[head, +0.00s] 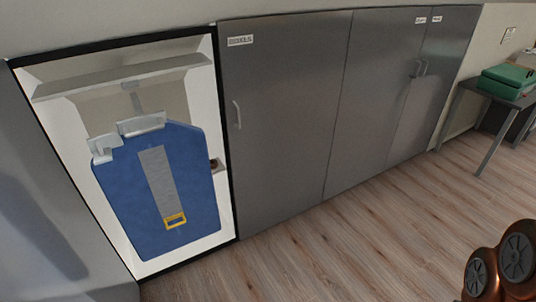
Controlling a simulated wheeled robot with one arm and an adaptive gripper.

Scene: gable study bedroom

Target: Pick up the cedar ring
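A small brown thing (214,164) shows at the right inner side of the open white niche, beside the right edge of a blue board. It may be the cedar ring, but it is too small and partly hidden for me to tell its shape. No other ring shows. My gripper is not in view. Only rounded copper parts with dark caps, likely my arm, show at the lower right, well apart from the niche.
The blue board (192,205) hangs in the niche from a white holder (141,125), under a shelf (125,77). Grey closed cabinets (285,110) stand to the right. A table (490,92) bears a green case (506,82). The wooden floor (350,235) before the cabinets is clear.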

